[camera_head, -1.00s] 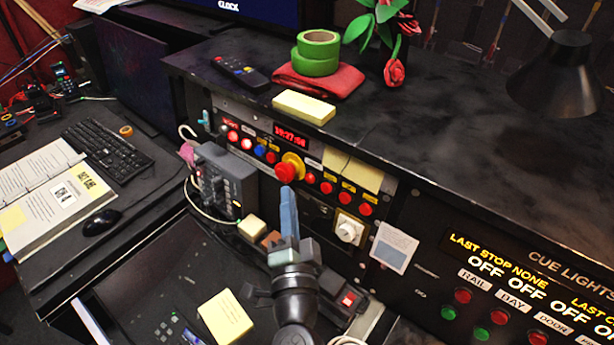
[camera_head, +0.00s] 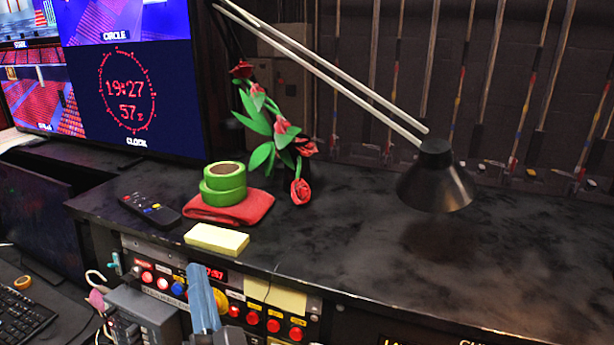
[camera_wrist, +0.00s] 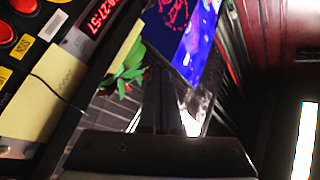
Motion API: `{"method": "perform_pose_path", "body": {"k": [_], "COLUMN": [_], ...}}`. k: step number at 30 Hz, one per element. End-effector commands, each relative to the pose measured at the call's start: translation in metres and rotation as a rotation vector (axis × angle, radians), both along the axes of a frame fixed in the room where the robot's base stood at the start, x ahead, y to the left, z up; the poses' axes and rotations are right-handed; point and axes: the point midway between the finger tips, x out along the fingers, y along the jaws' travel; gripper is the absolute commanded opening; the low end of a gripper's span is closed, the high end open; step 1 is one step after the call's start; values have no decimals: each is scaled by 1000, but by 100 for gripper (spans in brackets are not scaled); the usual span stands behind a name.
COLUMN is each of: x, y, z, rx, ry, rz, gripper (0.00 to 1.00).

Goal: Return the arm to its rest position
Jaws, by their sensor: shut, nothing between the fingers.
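My gripper (camera_head: 196,270) shows at the bottom of the head view as an upright blue-grey shape in front of the button panel. Its fingers are together with nothing between them. It covers part of the large button with a yellow collar (camera_head: 221,301); whether they touch cannot be told. In the wrist view the dark fingers (camera_wrist: 160,75) point away from the camera, close together. Most of the arm is below the head view.
The button panel has red buttons (camera_head: 273,325) and a yellow note (camera_head: 275,297). On the desk top (camera_head: 330,240) are a sponge-like yellow block (camera_head: 216,239), green tape rolls (camera_head: 224,182), a red cloth (camera_head: 250,207), a remote (camera_head: 150,208), flowers (camera_head: 301,190) and a black lamp (camera_head: 435,185).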

Motion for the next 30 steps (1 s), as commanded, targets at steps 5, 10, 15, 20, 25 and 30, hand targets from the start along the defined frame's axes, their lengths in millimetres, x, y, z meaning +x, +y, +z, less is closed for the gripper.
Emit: {"method": "perform_pose_path", "body": {"k": [5, 10, 15, 20, 25, 30], "x": [-9, -46, -89, -111, -114, -113], "y": [-35, -87, -132, -151, -154, -154], "z": [143, 251, 314, 335, 338, 337], "rx": [-248, -452, -553, -580, -583, -583], "ry": [-309, -513, -607, -630, -633, -632], "rz": [-181, -464, -716, -829, -846, -844], "gripper": [0, 0, 0, 0, 0, 0]}}
